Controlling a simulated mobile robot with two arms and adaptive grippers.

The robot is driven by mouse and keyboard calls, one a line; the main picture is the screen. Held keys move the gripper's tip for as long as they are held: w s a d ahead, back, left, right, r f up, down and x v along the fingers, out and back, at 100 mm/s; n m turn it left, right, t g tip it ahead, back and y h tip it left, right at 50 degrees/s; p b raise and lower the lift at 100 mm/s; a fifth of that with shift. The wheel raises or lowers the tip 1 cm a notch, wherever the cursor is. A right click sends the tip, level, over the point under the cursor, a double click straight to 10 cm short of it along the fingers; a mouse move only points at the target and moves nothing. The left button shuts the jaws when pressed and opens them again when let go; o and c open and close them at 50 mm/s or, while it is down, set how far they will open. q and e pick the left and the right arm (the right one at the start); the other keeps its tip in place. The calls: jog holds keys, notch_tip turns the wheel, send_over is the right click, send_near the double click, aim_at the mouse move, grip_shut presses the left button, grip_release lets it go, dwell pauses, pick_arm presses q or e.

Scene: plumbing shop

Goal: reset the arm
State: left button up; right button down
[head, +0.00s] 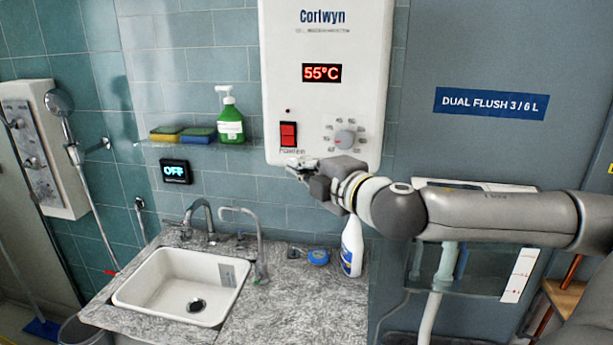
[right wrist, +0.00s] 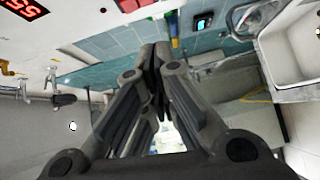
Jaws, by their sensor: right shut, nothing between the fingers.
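My right arm (head: 490,215) reaches in from the right in the head view. Its right gripper (head: 297,168) is just below and in front of the water heater's (head: 372,60) lower edge, beneath the red power switch (head: 288,134). In the right wrist view the right gripper's fingers (right wrist: 156,60) are together and nothing shows between them. The heater's display reads 55°C, and its dial (head: 345,139) is at the lower right of the panel. I cannot tell whether the gripper touches the heater. My left gripper is not in view.
Below is a stone counter (head: 290,310) with a white sink (head: 150,290), taps and a white spray bottle (head: 352,246). A shelf holds sponges (head: 198,134) and a green soap bottle (head: 230,120). A small OFF display (head: 176,171) is on the tiled wall. A glass-fronted tank is under my right arm.

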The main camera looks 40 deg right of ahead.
jog(key=shift+s+a, duration=0.1)
jog(key=shift+s, duration=0.35)
jog(key=shift+w, duration=0.1)
